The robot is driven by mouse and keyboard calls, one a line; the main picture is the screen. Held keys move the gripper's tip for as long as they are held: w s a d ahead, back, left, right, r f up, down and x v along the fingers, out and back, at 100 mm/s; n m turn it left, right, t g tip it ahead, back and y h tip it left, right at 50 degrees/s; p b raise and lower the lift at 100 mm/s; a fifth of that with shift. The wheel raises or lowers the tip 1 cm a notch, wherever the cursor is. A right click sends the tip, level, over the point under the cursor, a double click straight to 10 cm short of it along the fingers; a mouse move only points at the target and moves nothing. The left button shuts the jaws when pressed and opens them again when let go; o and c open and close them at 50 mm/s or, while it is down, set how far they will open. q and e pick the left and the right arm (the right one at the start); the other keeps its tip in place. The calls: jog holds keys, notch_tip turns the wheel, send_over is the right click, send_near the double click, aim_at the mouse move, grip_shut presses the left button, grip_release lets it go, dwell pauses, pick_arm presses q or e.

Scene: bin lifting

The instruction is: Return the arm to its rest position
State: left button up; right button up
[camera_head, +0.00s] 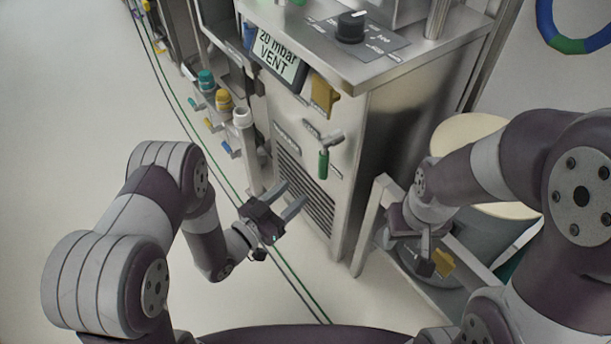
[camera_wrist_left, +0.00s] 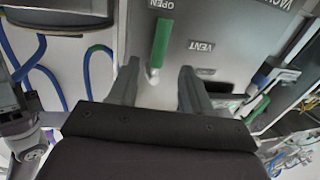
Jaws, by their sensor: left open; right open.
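My left gripper (camera_head: 287,201) is open and empty in the head view, in front of the lower front of a steel cabinet (camera_head: 390,130). Its two fingers also show in the left wrist view (camera_wrist_left: 157,88), spread apart, with the cabinet face behind them. A green valve handle (camera_head: 323,164) on the cabinet is above and to the right of this gripper, apart from it; it also shows in the left wrist view (camera_wrist_left: 161,42). My right gripper (camera_head: 424,259) is low at the right, over a steel frame or cart (camera_head: 372,222). Its fingers are partly hidden.
A yellow block (camera_head: 443,261) is beside my right gripper. A yellow tag (camera_head: 323,94) and a "20 mbar VENT" display (camera_head: 277,58) are on the cabinet. Capped ports (camera_head: 224,100) line its left side. Green and dark lines cross the floor. Open floor (camera_head: 70,120) is at the left.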

pick_arm(q)
jog(key=shift+s+a, duration=0.25)
jog(key=shift+s, duration=0.1)
